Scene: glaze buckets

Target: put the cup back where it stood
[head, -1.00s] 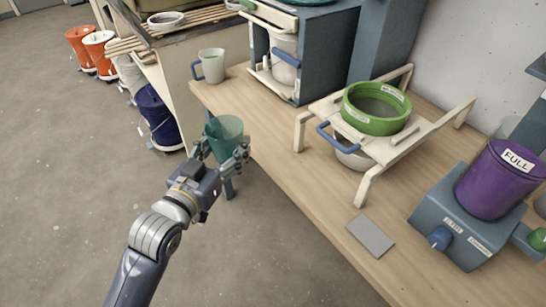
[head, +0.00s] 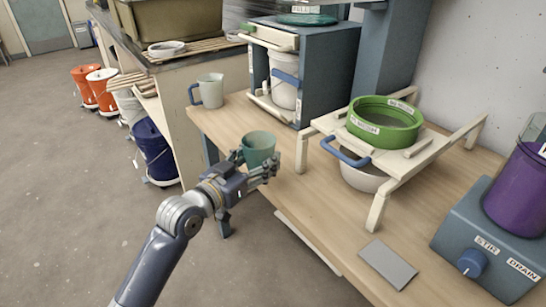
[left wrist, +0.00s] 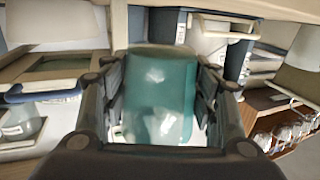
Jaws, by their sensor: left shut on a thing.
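The teal cup (head: 258,148) is held by my left gripper (head: 258,168), near the front edge of the wooden bench (head: 325,218). In the head view the cup looks upright, with its open top visible. I cannot tell whether its bottom touches the bench or hangs just above it. In the left wrist view the cup (left wrist: 160,95) fills the space between the two fingers (left wrist: 160,110), which close on its sides. My right gripper is not in view.
A pale jug with a blue handle (head: 210,90) stands behind the cup. A green sieve (head: 384,122) rests on a wooden rack to the right, above a white bowl (head: 362,176). A grey tile (head: 387,264) lies at the front. Bench between is bare.

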